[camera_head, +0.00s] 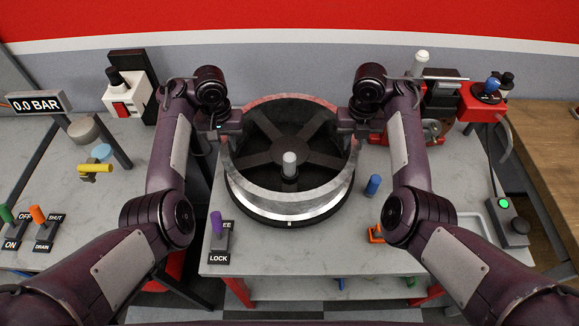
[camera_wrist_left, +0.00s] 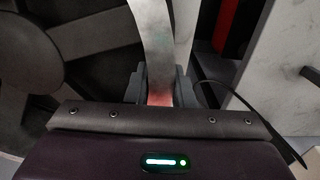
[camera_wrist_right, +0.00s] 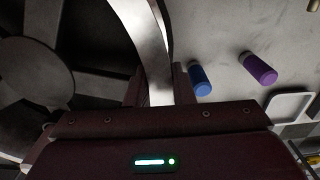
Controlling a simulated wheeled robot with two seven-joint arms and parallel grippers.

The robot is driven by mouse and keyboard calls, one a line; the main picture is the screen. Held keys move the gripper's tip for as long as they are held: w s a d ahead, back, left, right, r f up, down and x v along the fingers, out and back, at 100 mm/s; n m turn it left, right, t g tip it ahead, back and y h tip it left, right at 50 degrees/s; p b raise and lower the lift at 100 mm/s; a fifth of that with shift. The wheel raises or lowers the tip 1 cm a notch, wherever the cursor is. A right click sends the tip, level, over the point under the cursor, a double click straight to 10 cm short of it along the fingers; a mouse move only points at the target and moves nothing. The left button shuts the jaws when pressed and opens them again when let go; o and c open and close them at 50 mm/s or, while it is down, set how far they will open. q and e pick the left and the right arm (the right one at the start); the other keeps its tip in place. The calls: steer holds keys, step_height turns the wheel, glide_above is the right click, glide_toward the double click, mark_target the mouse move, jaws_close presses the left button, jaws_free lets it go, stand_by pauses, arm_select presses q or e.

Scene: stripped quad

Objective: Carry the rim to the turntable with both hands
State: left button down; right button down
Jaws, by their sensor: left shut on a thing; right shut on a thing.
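The rim (camera_head: 292,203) is a wide, bright silver ring, roughly level over the dark spoked turntable (camera_head: 289,221). The turntable's spokes and pale centre post (camera_head: 289,165) show through the ring. I cannot tell whether the rim touches the turntable or hangs just above it. My left gripper (camera_head: 224,127) is shut on the rim's left side; the rim wall (camera_wrist_left: 158,45) runs between its fingers in the left wrist view. My right gripper (camera_head: 352,130) is shut on the rim's right side, and the wall (camera_wrist_right: 150,50) shows between its fingers in the right wrist view.
A purple lever (camera_head: 216,222) on a LOCK plate stands front left of the turntable. A blue peg (camera_head: 373,185) and an orange part (camera_head: 375,234) lie to the right. A red machine (camera_head: 478,103) stands back right. The bench front is mostly clear.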

arm_select(q)
steer(key=c, duration=1.3)
jaws_free()
steer(key=shift+s+f, duration=0.1)
arm_select(e)
steer(key=c, duration=1.3)
jaws_free()
steer(key=shift+s, duration=0.1)
arm_select(q)
steer(key=shift+o, duration=0.2)
arm_select(e)
steer(key=shift+o, duration=0.2)
